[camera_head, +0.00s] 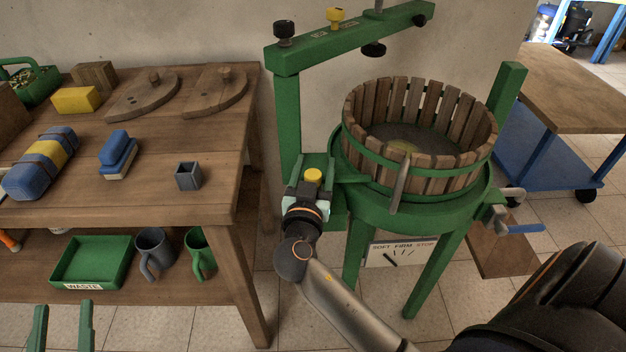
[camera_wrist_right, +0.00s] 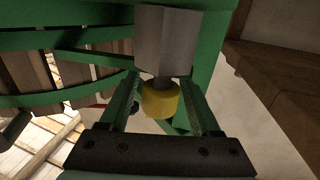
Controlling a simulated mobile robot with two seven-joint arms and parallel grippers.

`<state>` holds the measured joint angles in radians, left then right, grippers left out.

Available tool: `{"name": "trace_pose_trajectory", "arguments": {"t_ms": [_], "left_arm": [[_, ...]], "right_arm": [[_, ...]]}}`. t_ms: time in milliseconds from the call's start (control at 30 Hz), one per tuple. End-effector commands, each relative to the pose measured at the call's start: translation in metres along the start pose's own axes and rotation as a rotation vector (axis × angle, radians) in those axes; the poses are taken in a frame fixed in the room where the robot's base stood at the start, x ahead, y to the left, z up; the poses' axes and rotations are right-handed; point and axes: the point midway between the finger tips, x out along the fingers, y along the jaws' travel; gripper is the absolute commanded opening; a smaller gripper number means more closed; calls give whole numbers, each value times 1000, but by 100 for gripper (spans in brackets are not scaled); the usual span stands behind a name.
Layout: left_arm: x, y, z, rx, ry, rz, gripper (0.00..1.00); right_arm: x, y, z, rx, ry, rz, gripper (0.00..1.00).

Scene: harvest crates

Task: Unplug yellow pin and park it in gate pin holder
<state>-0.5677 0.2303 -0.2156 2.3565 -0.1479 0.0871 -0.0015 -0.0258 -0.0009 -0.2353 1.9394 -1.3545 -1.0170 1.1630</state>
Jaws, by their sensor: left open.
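The yellow pin (camera_head: 313,175) shows as a yellow cap at the green press post, left of the slatted basket. In the right wrist view the yellow cap (camera_wrist_right: 160,99) is on a short dark shaft at a grey block (camera_wrist_right: 163,40). My right gripper (camera_head: 311,188) is at this pin, its fingers on either side of the cap with narrow gaps visible. Another yellow knob (camera_head: 336,17) stands on the press's top beam. A small grey square holder (camera_head: 188,177) stands on the left table; I cannot tell if it is the gate pin holder. My left gripper (camera_head: 62,326) is open and empty at bottom left.
The green press (camera_head: 380,207) carries a wooden slatted basket (camera_head: 364,115). The left table (camera_head: 150,205) holds a blue brush, a strapped bundle, a yellow block and wooden discs. A waste tray (camera_head: 91,284) and two mugs are on its lower shelf. A blue cart stands right.

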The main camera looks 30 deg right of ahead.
Motion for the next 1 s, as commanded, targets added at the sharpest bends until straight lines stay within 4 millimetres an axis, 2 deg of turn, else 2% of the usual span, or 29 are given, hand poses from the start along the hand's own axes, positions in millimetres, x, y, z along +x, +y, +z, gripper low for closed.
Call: {"name": "trace_pose_trajectory", "arguments": {"t_ms": [67,533,1000], "left_arm": [[0,0,-1,0,2,0,50],[0,0,-2,1,7,-1,50],[3,-2,-5,2,13,-3,50]], "right_arm": [[0,0,0,0,0,0,54],[0,0,0,0,0,0,1],[1,0,-2,0,1,0,0]]}}
